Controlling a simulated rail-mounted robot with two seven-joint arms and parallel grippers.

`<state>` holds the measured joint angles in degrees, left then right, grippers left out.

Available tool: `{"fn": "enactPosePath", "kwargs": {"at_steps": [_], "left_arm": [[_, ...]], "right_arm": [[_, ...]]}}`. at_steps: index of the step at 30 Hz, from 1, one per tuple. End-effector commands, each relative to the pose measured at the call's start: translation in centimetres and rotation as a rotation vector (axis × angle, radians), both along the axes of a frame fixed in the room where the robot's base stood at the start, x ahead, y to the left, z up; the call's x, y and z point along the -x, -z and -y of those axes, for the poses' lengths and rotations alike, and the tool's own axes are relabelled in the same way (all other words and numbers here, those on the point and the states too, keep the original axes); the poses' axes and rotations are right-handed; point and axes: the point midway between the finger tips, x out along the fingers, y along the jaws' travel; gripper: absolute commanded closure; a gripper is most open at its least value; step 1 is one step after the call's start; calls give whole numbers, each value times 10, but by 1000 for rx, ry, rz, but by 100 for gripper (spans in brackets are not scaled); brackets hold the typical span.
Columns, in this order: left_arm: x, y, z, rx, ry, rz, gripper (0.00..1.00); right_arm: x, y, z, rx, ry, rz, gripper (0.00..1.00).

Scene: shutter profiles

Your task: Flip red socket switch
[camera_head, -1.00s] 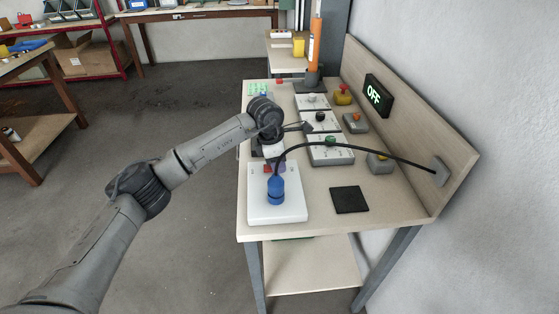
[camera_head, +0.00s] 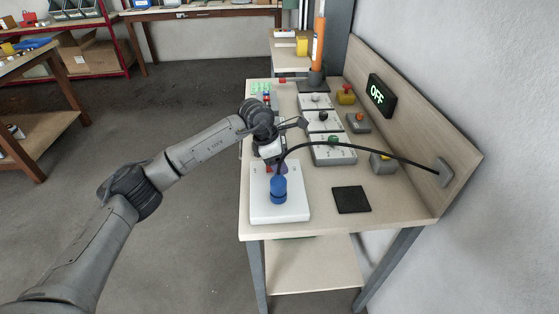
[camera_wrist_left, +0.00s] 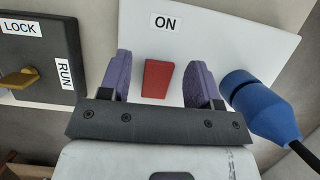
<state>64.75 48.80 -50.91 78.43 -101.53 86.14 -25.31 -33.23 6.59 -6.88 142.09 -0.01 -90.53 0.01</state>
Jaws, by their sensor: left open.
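The red socket switch (camera_wrist_left: 157,79) is a red rocker on the white socket plate (camera_head: 290,209), below an ON label (camera_wrist_left: 164,23) in the left wrist view. My left gripper (camera_wrist_left: 160,68) is open, its purple fingers on either side of the switch. I cannot tell whether they touch it. In the head view my left gripper (camera_head: 275,167) is over the far part of the plate and largely hides the switch. A blue plug (camera_head: 279,188) with a black cable sits in the plate, close beside one finger in the wrist view (camera_wrist_left: 262,105). My right gripper is not in view.
The black cable (camera_head: 350,146) arches right to a wall socket (camera_head: 445,172). An OFF display (camera_head: 381,95) hangs on the back panel. Several control boxes stand beyond the plate. A box with a yellow key switch (camera_wrist_left: 20,78) is left in the wrist view. A black mat (camera_head: 351,199) lies right.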

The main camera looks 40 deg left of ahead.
Motion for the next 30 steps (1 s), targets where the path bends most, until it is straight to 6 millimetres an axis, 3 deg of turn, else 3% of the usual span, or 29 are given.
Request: {"fn": "enactPosePath", "kwargs": {"at_steps": [5,21,30], "left_arm": [[1,-7,-2,0,0,1,43],[24,-98,-27,-1,-1,2,43],[32,-125,-35,0,0,0,43]], "right_arm": [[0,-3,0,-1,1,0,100],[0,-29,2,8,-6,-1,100],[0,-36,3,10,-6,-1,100]]}}
